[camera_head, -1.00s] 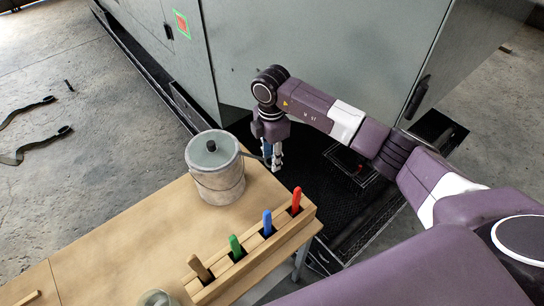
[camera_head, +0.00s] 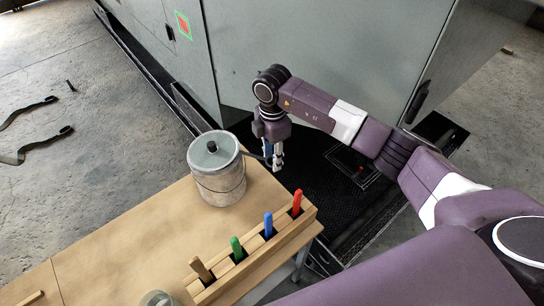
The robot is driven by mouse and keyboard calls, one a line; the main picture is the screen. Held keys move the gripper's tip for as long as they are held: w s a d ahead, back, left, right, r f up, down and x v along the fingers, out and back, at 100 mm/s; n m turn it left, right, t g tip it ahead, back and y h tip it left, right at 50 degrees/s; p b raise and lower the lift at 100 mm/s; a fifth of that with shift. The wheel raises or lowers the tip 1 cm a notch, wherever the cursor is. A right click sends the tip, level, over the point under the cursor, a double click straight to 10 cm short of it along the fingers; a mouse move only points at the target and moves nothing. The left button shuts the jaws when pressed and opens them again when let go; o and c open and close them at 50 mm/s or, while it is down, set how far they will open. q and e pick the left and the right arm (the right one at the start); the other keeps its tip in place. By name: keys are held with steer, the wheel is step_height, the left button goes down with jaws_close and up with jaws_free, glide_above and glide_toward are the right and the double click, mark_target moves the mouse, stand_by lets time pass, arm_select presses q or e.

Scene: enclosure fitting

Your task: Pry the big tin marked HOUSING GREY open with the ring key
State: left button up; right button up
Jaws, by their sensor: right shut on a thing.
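The big tin (camera_head: 219,180) stands upright on the wooden bench, a grey metal can with a wire handle and a lid (camera_head: 214,154) with a dark knob on top. Its marking cannot be read from here. The lid looks seated on the tin. My right gripper (camera_head: 276,162) is just right of the tin at about lid height, at the bench's far right edge. It is shut on a thin dark tool, likely the ring key (camera_head: 257,156), which reaches left to the tin's rim. Whether its tip is under the lid's edge cannot be told. My left gripper is not in view.
A wooden rack (camera_head: 254,258) at the bench's (camera_head: 130,235) right edge holds tools with brown, green, blue and red handles. A glass jar (camera_head: 157,299) stands at the front. A large grey cabinet (camera_head: 320,60) rises behind. The bench left of the tin is clear.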

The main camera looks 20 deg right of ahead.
steer(key=shift+s+d+r+p, duration=0.15)
steer(key=shift+s+d+p, duration=0.2)
steer(key=shift+d, duration=0.25)
steer(key=shift+s+d+r+p, duration=0.2)
steer(key=shift+s+d+p, duration=0.1)
steer(key=shift+d, duration=0.25)
steer(key=shift+s+d+r+p, duration=0.15)
steer(key=shift+s+d+p, duration=0.2)
steer(key=shift+d, duration=0.25)
step_height(320, 180, up, 6)
steer(key=p, duration=0.4)
